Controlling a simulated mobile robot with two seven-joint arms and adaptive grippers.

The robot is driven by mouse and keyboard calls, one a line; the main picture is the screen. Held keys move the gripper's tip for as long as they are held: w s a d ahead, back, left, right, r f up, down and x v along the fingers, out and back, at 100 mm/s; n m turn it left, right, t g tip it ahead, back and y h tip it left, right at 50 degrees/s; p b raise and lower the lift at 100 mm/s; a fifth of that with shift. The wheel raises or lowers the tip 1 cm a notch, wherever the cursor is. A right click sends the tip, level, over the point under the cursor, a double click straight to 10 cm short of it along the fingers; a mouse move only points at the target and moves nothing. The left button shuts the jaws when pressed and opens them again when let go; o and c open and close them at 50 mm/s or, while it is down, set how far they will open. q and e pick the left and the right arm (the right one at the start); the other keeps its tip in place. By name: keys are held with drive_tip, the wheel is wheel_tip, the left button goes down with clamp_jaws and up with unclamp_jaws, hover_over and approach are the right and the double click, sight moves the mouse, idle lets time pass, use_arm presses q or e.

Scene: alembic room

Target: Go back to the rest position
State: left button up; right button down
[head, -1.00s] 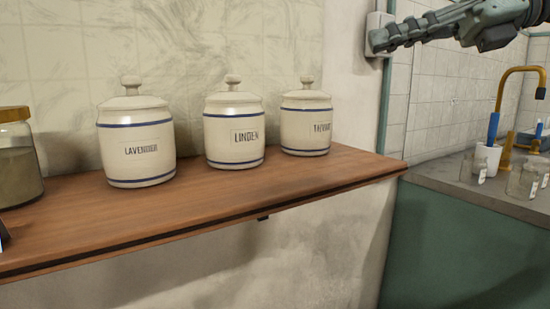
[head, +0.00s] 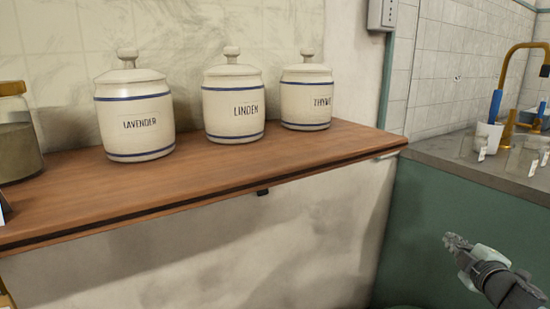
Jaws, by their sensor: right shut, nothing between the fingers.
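My right gripper (head: 458,243) is at the lower right of the head view, in front of the green cabinet front and below the counter. Its arm comes in from the lower right corner. It is shut and empty, and touches nothing that I can see. My left gripper is not in view.
A wooden shelf (head: 230,183) bears three lidded jars: lavender (head: 135,108), linden (head: 233,98) and thyme (head: 306,92). A glass jar (head: 18,140) stands at the left. A grey counter (head: 455,160) with a brass tap (head: 508,75) and glassware is at the right.

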drive_tip(key=s+d+f+m+g+h, duration=0.3)
drive_tip(key=s+d+f+g, duration=0.25)
drive_tip(key=s+f, duration=0.6)
drive_tip(key=s+d+f+m+g+h, duration=0.2)
drive_tip(key=s+d+f+g, duration=0.35)
drive_tip(key=s+f, duration=0.6)
drive_tip(key=s+a+f+m+y, duration=0.2)
drive_tip(key=s+a+f, duration=0.1)
drive_tip(key=a, duration=0.6)
drive_tip(key=s+a+f+m+y, duration=0.1)
drive_tip(key=s+a+f+y, duration=0.1)
drive_tip(key=a, duration=0.7)
drive_tip(key=s+a+f+m+g+y, duration=0.1)
drive_tip(key=s+a+f+m, duration=0.1)
drive_tip(key=s+a+f, duration=0.3)
drive_tip(key=a+f, duration=0.1)
drive_tip(key=a, duration=0.2)
drive_tip(key=shift+a+m+y, duration=0.3)
drive_tip(key=shift+a+y, duration=0.1)
drive_tip(key=shift+s, duration=0.1)
